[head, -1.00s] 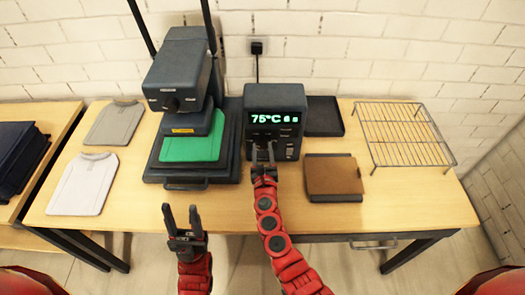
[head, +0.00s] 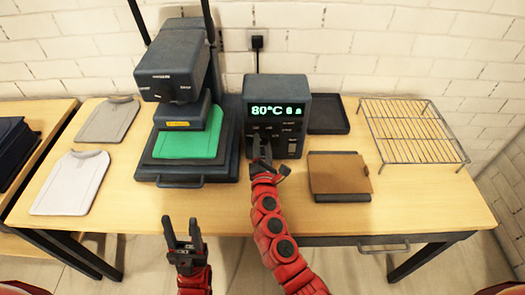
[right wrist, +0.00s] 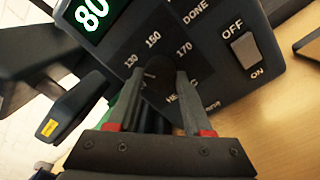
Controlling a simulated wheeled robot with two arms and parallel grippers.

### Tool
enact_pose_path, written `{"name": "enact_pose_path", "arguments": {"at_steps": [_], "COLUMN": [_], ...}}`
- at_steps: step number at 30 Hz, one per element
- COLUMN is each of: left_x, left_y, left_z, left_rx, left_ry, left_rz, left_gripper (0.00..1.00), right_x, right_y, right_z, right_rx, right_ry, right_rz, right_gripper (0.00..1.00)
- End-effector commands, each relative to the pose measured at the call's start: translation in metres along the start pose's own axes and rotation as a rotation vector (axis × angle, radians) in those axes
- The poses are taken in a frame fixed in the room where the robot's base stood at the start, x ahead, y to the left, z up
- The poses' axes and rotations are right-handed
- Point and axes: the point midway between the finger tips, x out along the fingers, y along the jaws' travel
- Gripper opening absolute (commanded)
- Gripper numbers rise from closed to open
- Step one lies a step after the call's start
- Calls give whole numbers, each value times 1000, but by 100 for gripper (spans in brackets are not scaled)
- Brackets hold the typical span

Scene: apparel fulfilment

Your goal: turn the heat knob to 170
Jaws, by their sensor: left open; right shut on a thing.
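The heat controller (head: 291,91) is a dark box whose green display reads 80°C in the head view. In the right wrist view the round dark heat knob (right wrist: 157,84) has marks 130, 150 and 170 around it. My right gripper (right wrist: 150,95) is shut on the knob, one finger on each side, and hides part of it. The knob's pale pointer line slants toward the 130 side. In the head view my right gripper (head: 260,150) covers the knob at the controller's front. My left gripper (head: 182,228) is open and empty in front of the table.
The heat press (head: 172,75) stands left of the controller with a green cloth (head: 190,143) on its bed. Two grey shirts (head: 71,182) lie at the left. A brown board (head: 339,172), a dark tray (head: 327,114) and a wire rack (head: 412,130) are at the right. An OFF/ON switch (right wrist: 246,49) sits beside the knob.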

Motion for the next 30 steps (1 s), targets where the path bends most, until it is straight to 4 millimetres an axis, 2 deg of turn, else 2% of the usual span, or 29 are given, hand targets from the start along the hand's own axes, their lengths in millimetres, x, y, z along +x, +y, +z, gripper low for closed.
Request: {"name": "enact_pose_path", "arguments": {"at_steps": [1, 30], "left_x": [-10, -124], "left_y": [0, 6], "left_z": [2, 21], "left_rx": [0, 0], "left_ry": [0, 0], "left_rz": [0, 0], "left_gripper": [50, 50], "right_x": [0, 0], "right_y": [-2, -3], "right_z": [-2, -4], "right_rx": [42, 962], "right_ry": [-6, -58], "right_rz": [5, -7], "right_gripper": [0, 0]}}
